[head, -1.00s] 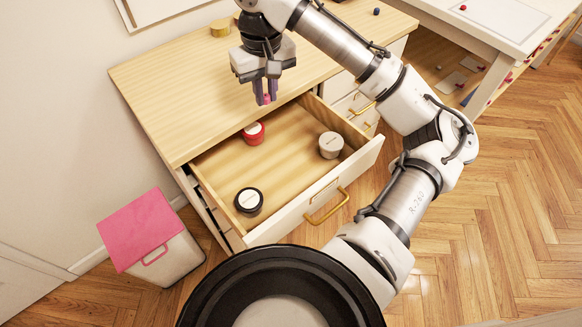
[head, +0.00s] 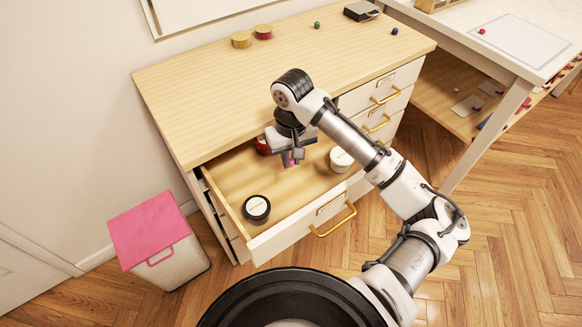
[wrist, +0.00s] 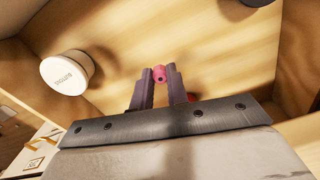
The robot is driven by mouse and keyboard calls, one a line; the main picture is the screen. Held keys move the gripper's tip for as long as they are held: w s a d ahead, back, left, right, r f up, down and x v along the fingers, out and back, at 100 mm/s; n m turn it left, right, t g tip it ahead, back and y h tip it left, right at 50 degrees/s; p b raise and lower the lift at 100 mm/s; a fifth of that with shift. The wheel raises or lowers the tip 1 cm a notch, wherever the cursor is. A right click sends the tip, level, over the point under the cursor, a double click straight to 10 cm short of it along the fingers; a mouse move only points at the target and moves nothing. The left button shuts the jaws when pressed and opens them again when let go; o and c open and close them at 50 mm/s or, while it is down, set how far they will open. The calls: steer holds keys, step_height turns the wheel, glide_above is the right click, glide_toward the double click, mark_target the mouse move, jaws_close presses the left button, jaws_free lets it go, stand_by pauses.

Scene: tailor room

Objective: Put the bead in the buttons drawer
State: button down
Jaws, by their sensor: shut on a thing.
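The small pinkish-red bead (wrist: 159,74) sits between my fingertips in the wrist view. It shows as a small pink spot at the fingers in the head view (head: 287,163). My gripper (head: 291,158) is shut on it and points down over the open drawer (head: 285,240). The bead seems to hang above the drawer floor; the exact height is hard to tell. The drawer holds a white round tin (head: 341,159), a black tin (head: 256,208) and a red tin (head: 262,145). The white tin's lid seems to read "BUTTONS" in the wrist view (wrist: 66,73).
The wooden cabinet top (head: 220,90) behind the drawer bears yellow tins (head: 242,40), a green spool (head: 317,25) and a blue one (head: 395,31). Closed drawers (head: 375,98) are on the right. A pink-lidded bin (head: 150,230) stands at left. Bare drawer floor lies between the tins.

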mark_target(291, 166)
steer(key=shift+f, duration=2.35)
steer(key=shift+f, duration=0.1)
steer(key=c, duration=1.4)
jaws_free()
step_height(291, 166, up, 12)
steer(key=shift+r, duration=0.15)
